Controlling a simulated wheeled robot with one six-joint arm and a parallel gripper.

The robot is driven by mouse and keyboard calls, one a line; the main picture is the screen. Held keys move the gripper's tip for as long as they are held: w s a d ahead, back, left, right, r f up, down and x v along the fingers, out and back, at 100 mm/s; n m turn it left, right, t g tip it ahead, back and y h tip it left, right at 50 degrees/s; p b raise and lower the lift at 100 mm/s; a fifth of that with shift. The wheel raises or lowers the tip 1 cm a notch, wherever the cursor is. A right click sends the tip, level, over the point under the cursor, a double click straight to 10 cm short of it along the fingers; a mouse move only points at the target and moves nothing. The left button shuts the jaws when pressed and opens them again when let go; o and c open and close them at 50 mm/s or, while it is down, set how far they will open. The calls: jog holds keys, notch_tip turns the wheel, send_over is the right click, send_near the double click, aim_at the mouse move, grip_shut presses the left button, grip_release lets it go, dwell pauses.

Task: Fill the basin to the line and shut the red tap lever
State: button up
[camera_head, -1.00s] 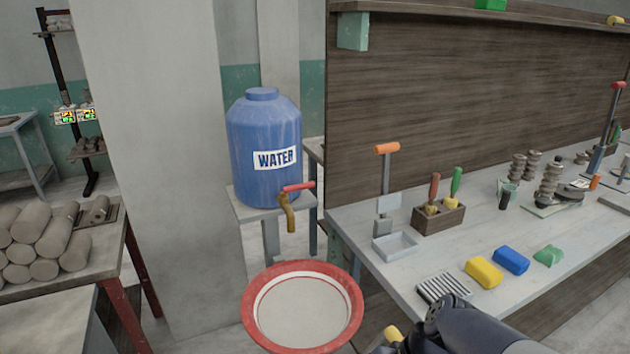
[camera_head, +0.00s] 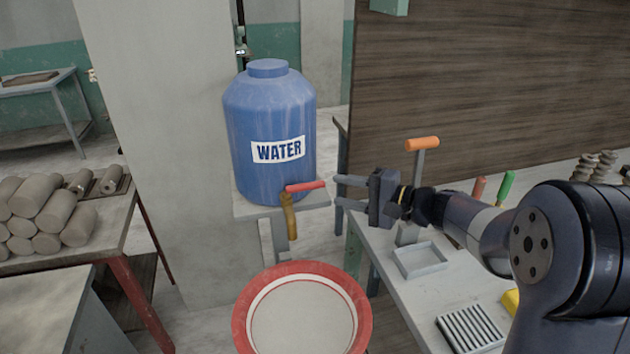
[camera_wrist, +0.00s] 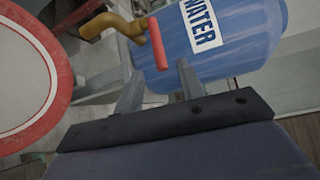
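The blue water barrel (camera_head: 268,115) with a WATER label stands on a small stand. Its brass tap (camera_head: 290,215) has a red lever (camera_head: 305,187) that points right, roughly level. The basin (camera_head: 246,312) with a red rim and pale inside is below the tap; I see no clear water line or stream in it. My gripper (camera_head: 343,192) is open and empty, its fingers pointing left just right of the lever's end. In the wrist view the red lever (camera_wrist: 158,55) shows beyond and between the two fingers, apparently not gripped.
A workbench (camera_head: 452,285) with an orange-handled tool (camera_head: 422,144), a small tray (camera_head: 420,260) and a ribbed block (camera_head: 470,328) lies under my arm. Clay rolls (camera_head: 45,215) lie on a table at left. A pillar (camera_head: 150,130) stands behind the barrel's left.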

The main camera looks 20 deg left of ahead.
aim_at(318, 187)
jog(key=p+x, duration=0.1)
jog(key=x, duration=0.7)
jog(key=shift+a+p, duration=0.1)
jog(key=shift+p, duration=0.25)
grip_shut()
jog(key=shift+f, duration=0.1)
